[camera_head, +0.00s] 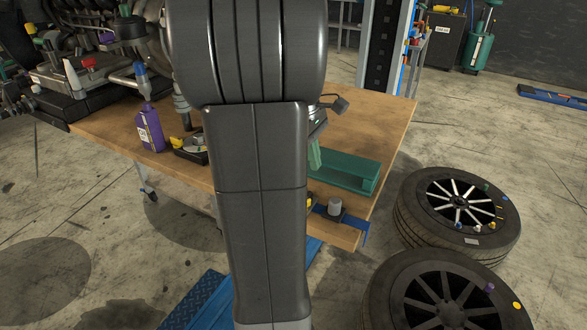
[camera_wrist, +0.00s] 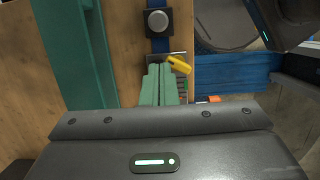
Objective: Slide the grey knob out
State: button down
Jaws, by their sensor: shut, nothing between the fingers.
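The grey knob (camera_wrist: 157,21) is a round grey cap on a dark square mount, on a blue strip (camera_wrist: 160,46) near the top of the wrist view. In the head view the grey knob (camera_head: 335,207) stands on the blue piece at the table's front edge. My gripper (camera_wrist: 160,70) shows green fingers, shut together and empty. In the wrist view their tips lie just below the blue strip in the picture, apart from the knob. In the head view my arm hides most of the gripper.
A green tray (camera_head: 345,172) lies on the wooden table (camera_head: 385,112) beside the knob. A yellow piece (camera_wrist: 178,66) is just right of my fingertips. A purple bottle (camera_head: 150,128) stands at the left. Two wheels (camera_head: 458,205) (camera_head: 440,300) lie on the floor at the right.

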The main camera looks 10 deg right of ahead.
send_near(326, 209)
jog(key=x, duration=0.5)
jog(key=shift+w, duration=0.1)
jog(key=shift+r, duration=0.1)
jog(key=s+d, duration=0.1)
jog(key=d, duration=0.1)
jog(key=s+d, duration=0.2)
jog(key=d, duration=0.1)
jog(key=shift+s, duration=0.25)
jog(key=shift+p, duration=0.35)
jog(key=p+v, duration=0.8)
jog(key=v, duration=0.2)
jog(key=shift+p, duration=0.4)
